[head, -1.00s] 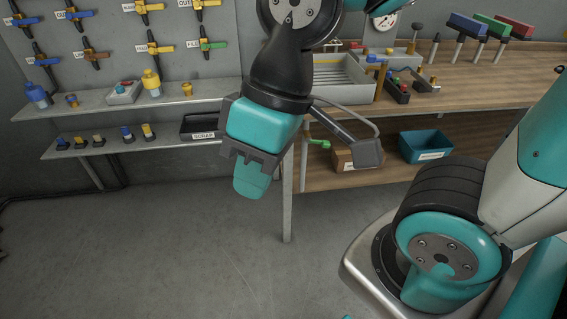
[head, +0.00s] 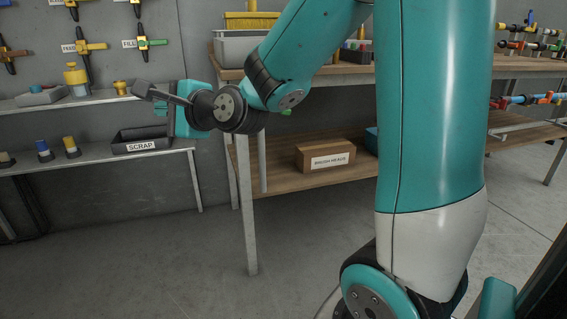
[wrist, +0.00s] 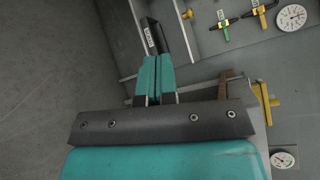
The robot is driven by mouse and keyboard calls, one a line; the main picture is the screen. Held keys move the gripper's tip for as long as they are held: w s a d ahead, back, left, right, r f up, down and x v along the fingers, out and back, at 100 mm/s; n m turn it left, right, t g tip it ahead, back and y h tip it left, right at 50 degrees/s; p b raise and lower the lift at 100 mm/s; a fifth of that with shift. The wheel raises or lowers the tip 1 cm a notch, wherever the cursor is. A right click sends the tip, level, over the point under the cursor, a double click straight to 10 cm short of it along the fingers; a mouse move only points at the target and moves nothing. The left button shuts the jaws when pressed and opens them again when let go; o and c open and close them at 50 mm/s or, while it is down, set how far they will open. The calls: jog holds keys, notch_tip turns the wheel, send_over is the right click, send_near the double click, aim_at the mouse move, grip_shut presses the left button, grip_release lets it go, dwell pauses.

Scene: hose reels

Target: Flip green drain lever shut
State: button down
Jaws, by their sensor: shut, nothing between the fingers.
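A small part of the green drain lever (head: 286,112) shows under the bench top in the head view, just below my arm. The rest of it is hidden behind my arm, so I cannot tell its position. I cannot make it out in the wrist view. My gripper (head: 163,108) is left of the lever and apart from it, in front of the wall shelves. In the wrist view its teal fingers (wrist: 158,75) are together with nothing between them. They point toward the scrap tray.
The scrap tray (head: 148,142) sits on the lower wall shelf. A wooden box (head: 325,156) stands on the bench's lower shelf (head: 290,182). A bench leg (head: 246,215) stands below my forearm. Wall valves (head: 143,42) hang above the shelves. The floor in front is clear.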

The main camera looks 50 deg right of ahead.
jog(key=w+d+f+m+t+h+b, duration=0.1)
jog(key=d+f+m+t+h+b, duration=0.55)
jog(key=d+f+m+b, duration=0.65)
jog(key=s+d+f+m+g+h+b, duration=0.2)
jog(key=s+d+f+m+h+b, duration=0.1)
jog(key=d+f+m+h+b, duration=0.35)
jog(key=s+d+f+m+g+h+b, duration=0.2)
jog(key=s+d+f+m+h+b, duration=0.15)
jog(key=d+m+h+b, duration=0.4)
jog(key=w+d+r+m+h+p, duration=0.1)
jog(key=w+d+r+p, duration=0.1)
jog(key=r, duration=0.3)
jog(key=w+d+r+m+h+p, duration=0.1)
jog(key=w+d+r+p, duration=0.1)
jog(key=r, duration=0.4)
jog(key=shift+d+r+p, duration=0.2)
jog(key=shift+d+p, duration=0.1)
jog(key=shift+d, duration=0.1)
jog(key=shift+w+y, duration=0.15)
jog(key=shift+y, duration=0.1)
